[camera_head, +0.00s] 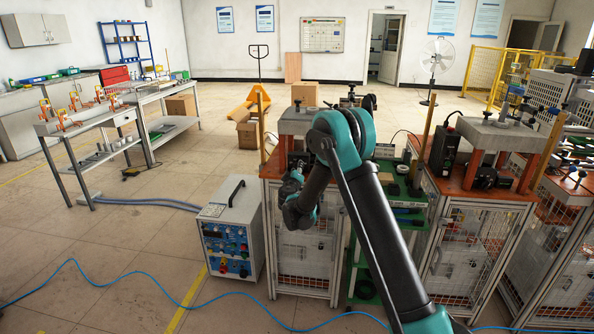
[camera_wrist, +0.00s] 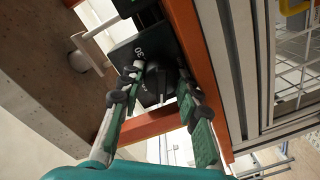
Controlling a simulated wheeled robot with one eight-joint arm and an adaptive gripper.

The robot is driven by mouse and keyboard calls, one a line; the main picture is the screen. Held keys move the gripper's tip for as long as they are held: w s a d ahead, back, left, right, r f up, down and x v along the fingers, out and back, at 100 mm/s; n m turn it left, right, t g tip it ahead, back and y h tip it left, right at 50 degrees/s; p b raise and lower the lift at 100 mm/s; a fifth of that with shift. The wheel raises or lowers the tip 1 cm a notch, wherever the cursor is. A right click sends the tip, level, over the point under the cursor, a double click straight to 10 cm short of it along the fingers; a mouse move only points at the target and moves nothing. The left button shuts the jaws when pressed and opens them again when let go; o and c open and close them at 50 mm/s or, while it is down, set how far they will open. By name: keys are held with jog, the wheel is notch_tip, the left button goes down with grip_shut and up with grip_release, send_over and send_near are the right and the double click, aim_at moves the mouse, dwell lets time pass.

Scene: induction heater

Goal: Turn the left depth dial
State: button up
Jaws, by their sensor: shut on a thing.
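The left depth dial (camera_wrist: 158,88) is a black knob on a black square plate (camera_wrist: 126,50) with white numerals, in the wrist view. My gripper (camera_wrist: 161,79) has its two green-padded fingers on either side of the knob and is shut on it. The fingers partly hide the knob and the plate. In the head view my gripper (camera_head: 297,168) is small and dark at the front of the left press station (camera_head: 298,121), and the dial cannot be made out there. How far the dial is turned cannot be told.
An orange frame bar (camera_wrist: 194,45) and a grey metal profile (camera_wrist: 238,60) run close beside the fingers. A control box (camera_head: 232,228) stands on the floor left of the station. A blue cable (camera_head: 130,292) crosses the floor. A second station (camera_head: 490,135) stands to the right.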

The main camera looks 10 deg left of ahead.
jog(key=shift+n, duration=0.3)
jog(key=o, duration=1.2)
jog(key=shift+c, duration=0.2)
jog(key=shift+s, duration=0.1)
jog(key=s, duration=0.8)
jog(key=shift+r, duration=0.15)
